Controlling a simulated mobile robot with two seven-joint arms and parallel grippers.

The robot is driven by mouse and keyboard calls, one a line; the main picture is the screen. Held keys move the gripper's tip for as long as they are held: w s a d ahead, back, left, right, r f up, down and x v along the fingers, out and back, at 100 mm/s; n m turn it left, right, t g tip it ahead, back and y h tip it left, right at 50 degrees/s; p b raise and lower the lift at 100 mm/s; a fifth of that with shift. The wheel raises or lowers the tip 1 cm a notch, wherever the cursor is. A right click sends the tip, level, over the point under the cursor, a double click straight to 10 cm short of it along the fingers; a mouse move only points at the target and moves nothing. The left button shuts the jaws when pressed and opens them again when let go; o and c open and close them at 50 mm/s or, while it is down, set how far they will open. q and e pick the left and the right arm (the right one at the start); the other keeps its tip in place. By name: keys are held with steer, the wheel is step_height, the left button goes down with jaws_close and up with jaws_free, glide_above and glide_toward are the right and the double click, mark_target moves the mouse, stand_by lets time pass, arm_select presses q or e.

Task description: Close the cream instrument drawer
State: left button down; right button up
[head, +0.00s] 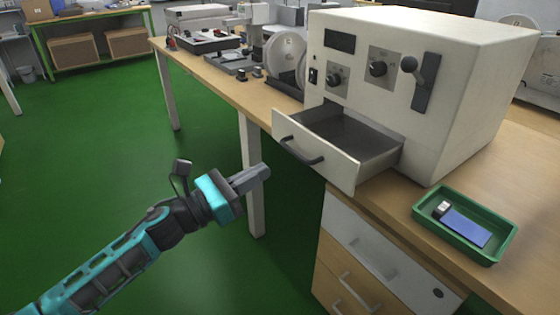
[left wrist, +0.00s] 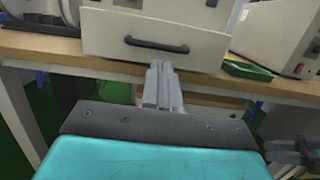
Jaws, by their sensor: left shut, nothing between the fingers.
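The cream instrument drawer (head: 315,158) is pulled out of the lower front of the cream instrument (head: 430,80). Its inside is dark grey and looks empty. A dark bar handle (head: 300,150) is on its front panel. My left gripper (head: 264,172) is shut and empty, in front of and a little below the drawer front, apart from it. In the left wrist view the drawer front (left wrist: 150,58) is straight ahead, with the handle (left wrist: 157,45) above the shut fingertips (left wrist: 161,66).
A green tray (head: 424,215) with a blue item (head: 465,228) stands on the wooden bench at the right. Wood and white cabinet drawers (head: 360,250) are below the bench edge. Wheel-like equipment (head: 288,55) is left of the instrument. Green floor is clear around my left arm.

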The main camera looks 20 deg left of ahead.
arm_select(q)
steer(key=shift+x, duration=2.95)
arm_select(e)
steer(key=shift+f, duration=0.25)
steer(key=shift+r, duration=0.1)
